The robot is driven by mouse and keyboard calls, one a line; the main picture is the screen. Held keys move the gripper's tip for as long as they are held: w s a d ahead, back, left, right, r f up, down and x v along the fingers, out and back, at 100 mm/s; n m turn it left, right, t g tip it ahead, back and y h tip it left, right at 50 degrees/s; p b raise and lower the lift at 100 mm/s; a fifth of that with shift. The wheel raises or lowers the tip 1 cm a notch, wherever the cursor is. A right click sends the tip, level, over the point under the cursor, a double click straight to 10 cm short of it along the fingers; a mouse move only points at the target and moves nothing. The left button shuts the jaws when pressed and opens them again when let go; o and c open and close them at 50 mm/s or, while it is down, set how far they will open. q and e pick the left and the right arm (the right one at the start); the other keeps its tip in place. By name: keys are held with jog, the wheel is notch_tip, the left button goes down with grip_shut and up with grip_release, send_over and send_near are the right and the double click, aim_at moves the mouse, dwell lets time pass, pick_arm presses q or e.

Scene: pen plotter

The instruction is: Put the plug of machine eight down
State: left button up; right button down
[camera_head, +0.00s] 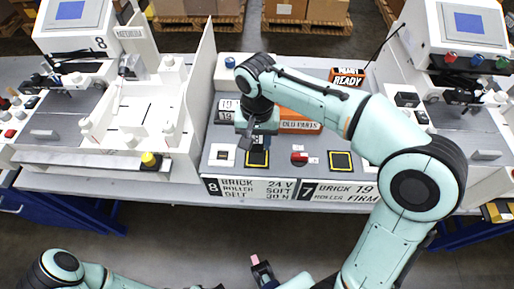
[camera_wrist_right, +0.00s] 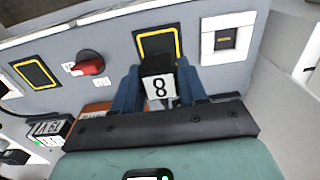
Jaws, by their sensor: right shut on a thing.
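My right gripper (camera_head: 259,145) reaches down over the front panel marked 8. In the right wrist view its blue fingers (camera_wrist_right: 160,92) are shut on a dark plug with a white label 8 (camera_wrist_right: 160,86). The square also shows in the head view (camera_head: 257,160). Machine eight (camera_head: 85,35) stands at the left.
A red knob (camera_head: 299,158) and a second yellow-framed square (camera_head: 341,161) are to the right on the panel. A white switch (camera_head: 222,154) is to the left. A tall white divider (camera_head: 197,95) rises at the left.

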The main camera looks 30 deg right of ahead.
aim_at(257, 149)
jog(key=shift+f, duration=1.8)
jog(key=shift+f+b, duration=0.1)
jog(key=shift+b, duration=0.2)
jog(key=shift+f, duration=0.15)
jog(key=c, duration=0.6)
grip_release()
notch_tip(257, 149, up, 12)
jog(key=p, duration=0.2)
jog(key=shift+r+p, duration=0.25)
jog(key=shift+p, duration=0.1)
